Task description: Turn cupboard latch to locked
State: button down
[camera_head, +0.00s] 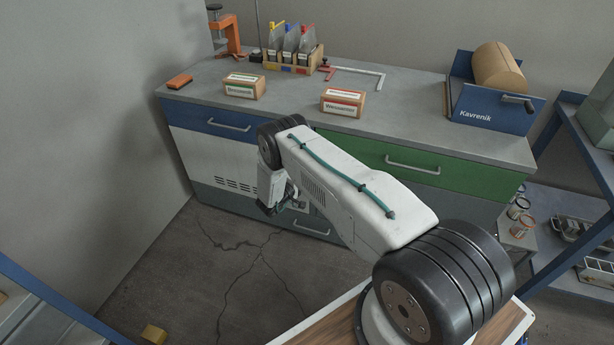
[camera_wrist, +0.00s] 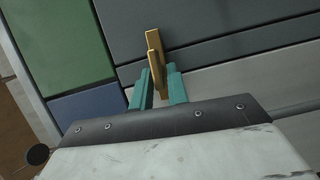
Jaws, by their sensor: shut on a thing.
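The brass cupboard latch (camera_wrist: 153,42) shows in the wrist view, against grey panels near a seam. Its bar stands nearly upright in that picture, roughly across the seam. My gripper (camera_wrist: 158,84) has its teal fingers on either side of the lower part of the latch and is shut on it. In the head view my gripper (camera_head: 287,203) is low at the front of the bench cupboard (camera_head: 215,160), and my arm hides the latch there. The part of the latch between the fingers is partly hidden. I see no locked or unlocked mark.
The bench front has a blue drawer (camera_head: 210,125) and a green drawer (camera_head: 380,160) with bar handles. A blue-framed shelf (camera_head: 565,190) is at right. The cracked floor in front is mostly clear.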

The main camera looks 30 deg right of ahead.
jog(key=shift+f+n, duration=0.1)
jog(key=shift+n, duration=0.4)
jog(key=c, duration=1.5)
grip_release()
jog(key=v, duration=0.8)
jog(key=shift+w, duration=0.1)
